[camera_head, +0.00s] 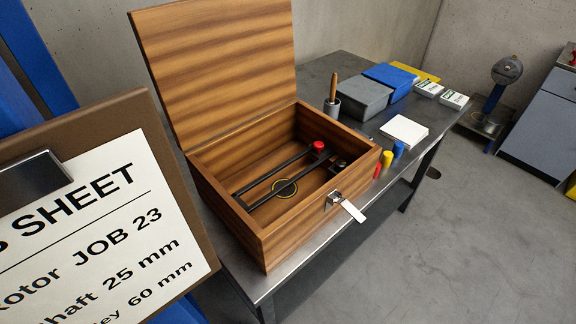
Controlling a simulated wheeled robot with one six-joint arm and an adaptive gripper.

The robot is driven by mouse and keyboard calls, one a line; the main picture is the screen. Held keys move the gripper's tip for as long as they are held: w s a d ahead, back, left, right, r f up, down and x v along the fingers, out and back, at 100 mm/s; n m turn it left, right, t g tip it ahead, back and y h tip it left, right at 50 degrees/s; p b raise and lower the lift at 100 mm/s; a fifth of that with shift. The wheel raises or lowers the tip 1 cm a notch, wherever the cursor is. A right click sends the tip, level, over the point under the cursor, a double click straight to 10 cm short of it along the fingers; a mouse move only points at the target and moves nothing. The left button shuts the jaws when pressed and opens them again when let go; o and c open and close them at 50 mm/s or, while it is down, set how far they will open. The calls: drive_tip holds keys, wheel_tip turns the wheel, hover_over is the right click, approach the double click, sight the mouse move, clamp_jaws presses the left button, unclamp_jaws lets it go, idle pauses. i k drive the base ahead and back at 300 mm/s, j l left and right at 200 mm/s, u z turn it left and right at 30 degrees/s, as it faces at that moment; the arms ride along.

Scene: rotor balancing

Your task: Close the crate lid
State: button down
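A wooden crate (232,226) stands on a dark metal table. Its lid (216,66) is open, standing nearly upright on the hinge side at the back left. A metal latch (336,198) with a tag-like white hasp (353,211) hangs at the crate's front right wall. My gripper is not in view.
A clipboard with a job sheet (93,222) fills the lower left. Right of the crate on the table (322,73) are a grey box (362,97), a blue box (389,79), a cup (332,106), a white pad (403,130) and small coloured items. The floor (440,235) at right is clear.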

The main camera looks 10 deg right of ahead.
sight(214, 67)
drive_tip(key=i+l+u, duration=0.1)
drive_tip(key=u, duration=0.35)
drive_tip(key=l+u, duration=0.25)
drive_tip(key=u, duration=0.15)
drive_tip(key=l+u, duration=0.4)
drive_tip(key=l, duration=0.7)
drive_tip(key=l+u, duration=0.35)
drive_tip(key=l, duration=0.75)
